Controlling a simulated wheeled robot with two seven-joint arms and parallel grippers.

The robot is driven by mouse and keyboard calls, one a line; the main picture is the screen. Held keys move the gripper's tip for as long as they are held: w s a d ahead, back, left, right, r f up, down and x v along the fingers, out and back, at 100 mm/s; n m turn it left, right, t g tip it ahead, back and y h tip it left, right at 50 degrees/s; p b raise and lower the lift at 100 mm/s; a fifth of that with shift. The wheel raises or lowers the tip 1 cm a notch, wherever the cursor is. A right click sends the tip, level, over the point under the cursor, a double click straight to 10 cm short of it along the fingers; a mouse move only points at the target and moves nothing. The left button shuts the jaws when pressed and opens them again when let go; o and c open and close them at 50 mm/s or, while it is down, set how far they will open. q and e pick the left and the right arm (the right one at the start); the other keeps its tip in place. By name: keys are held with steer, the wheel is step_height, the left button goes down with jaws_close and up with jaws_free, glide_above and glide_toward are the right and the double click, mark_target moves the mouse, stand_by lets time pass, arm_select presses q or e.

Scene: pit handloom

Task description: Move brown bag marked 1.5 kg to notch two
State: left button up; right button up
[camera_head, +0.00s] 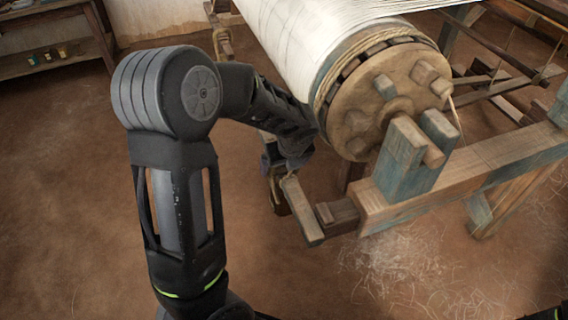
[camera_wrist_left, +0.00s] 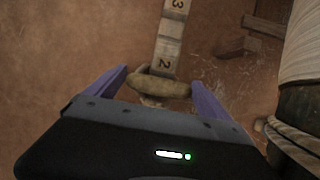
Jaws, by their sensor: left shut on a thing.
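My left gripper (camera_head: 285,163) is at the wooden lever (camera_head: 302,210) beside the loom's beam. In the left wrist view its two purple fingers (camera_wrist_left: 161,88) are shut on a tan-brown bag (camera_wrist_left: 160,86). The bag lies across the near end of the lever (camera_wrist_left: 170,45), close by the mark 2; the mark 3 is farther along. No weight mark can be read on the bag. Whether the bag's loop sits in a notch is hidden. In the head view the gripper and arm hide most of the bag. My right gripper does not show.
The cloth-wrapped beam (camera_head: 330,40) with its round wooden end (camera_head: 385,100) stands just right of my left gripper. A blue-painted post and timber rail (camera_head: 470,165) extend right. A shelf (camera_head: 55,55) stands at the back left. The earth floor is clear at left.

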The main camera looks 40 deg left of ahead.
arm_select(q)
steer(key=o, duration=1.8)
steer(key=shift+c, duration=0.2)
steer(key=shift+s+f, duration=0.1)
steer(key=shift+f, duration=0.05)
steer(key=p+v, duration=0.2)
steer(key=v, duration=0.6)
